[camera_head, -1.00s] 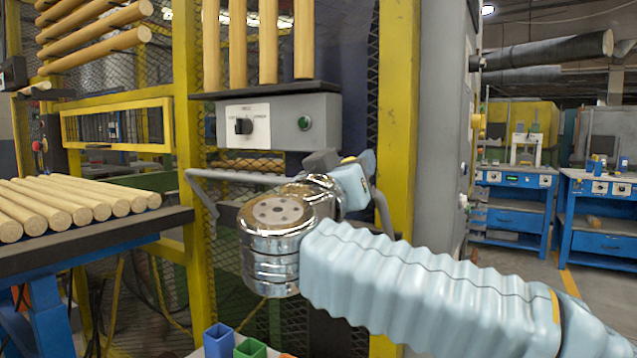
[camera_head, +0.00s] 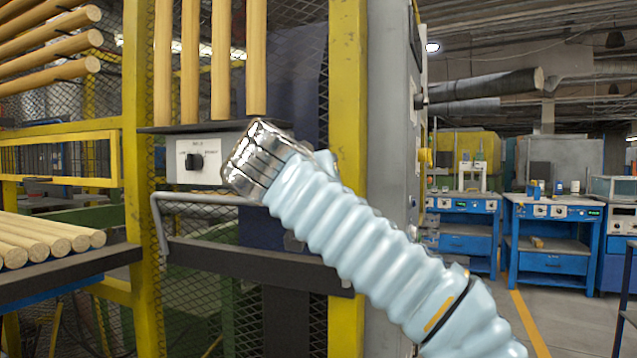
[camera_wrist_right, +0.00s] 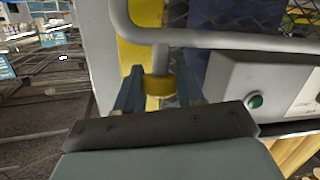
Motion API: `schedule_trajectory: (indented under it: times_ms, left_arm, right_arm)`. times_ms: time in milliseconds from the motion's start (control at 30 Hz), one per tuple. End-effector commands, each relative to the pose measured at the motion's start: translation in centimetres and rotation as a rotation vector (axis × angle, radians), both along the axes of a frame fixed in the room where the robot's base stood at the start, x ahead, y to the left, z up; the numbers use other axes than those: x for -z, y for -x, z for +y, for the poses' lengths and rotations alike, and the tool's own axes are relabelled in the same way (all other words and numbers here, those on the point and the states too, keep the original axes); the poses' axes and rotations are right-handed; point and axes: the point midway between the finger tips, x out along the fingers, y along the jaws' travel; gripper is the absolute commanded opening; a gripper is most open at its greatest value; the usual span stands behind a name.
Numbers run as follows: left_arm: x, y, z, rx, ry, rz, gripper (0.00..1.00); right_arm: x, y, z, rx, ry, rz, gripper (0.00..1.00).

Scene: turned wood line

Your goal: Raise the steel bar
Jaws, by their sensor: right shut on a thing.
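The steel bar (camera_head: 205,200) is a bent grey tube in front of the mesh panel, just under the grey control box. Its left leg slopes down to a dark crossbeam. My right arm reaches across from the lower right, and its wrist hides the bar's right part and the gripper in the head view. In the right wrist view, which looks upside down, the bar (camera_wrist_right: 235,40) runs across the top. My right gripper (camera_wrist_right: 158,88) is shut on a short stub with a yellow band at the bar. My left gripper is not in view.
The grey control box (camera_head: 190,162) with a knob sits right above the bar, under upright wooden dowels (camera_head: 220,65). A yellow post (camera_head: 347,250) stands behind my arm. Dowels (camera_head: 45,240) lie on a table at left. Blue workbenches (camera_head: 550,235) stand far right.

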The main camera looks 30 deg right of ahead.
Motion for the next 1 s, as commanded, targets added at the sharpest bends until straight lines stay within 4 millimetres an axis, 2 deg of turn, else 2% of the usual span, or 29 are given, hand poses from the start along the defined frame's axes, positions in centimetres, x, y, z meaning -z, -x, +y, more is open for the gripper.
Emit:
schedule_trajectory:
  times_ms: [200, 233, 367, 733, 867, 1000]
  left_arm:
    - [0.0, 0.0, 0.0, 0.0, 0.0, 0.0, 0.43]
    - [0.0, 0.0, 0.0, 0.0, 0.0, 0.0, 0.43]
    - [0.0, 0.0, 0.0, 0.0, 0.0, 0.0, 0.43]
    - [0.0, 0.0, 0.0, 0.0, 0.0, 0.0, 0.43]
    - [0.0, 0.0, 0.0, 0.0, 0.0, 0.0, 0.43]
    - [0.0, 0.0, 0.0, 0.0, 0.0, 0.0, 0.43]
  right_arm:
    - [0.3, -0.1, 0.0, 0.003, 0.0, 0.008, 0.0]
    - [0.3, 0.0, 0.0, 0.003, 0.0, 0.008, 0.42]
    - [0.2, 0.0, 0.0, 0.002, 0.0, 0.006, 0.6]
    - [0.0, 0.5, 0.6, 0.0, 0.001, 0.002, 0.6]
    - [-0.4, 2.1, 2.3, -0.003, 0.0, 0.001, 0.6]
    - [-1.0, 4.4, 4.9, -0.005, 0.002, 0.002, 0.6]
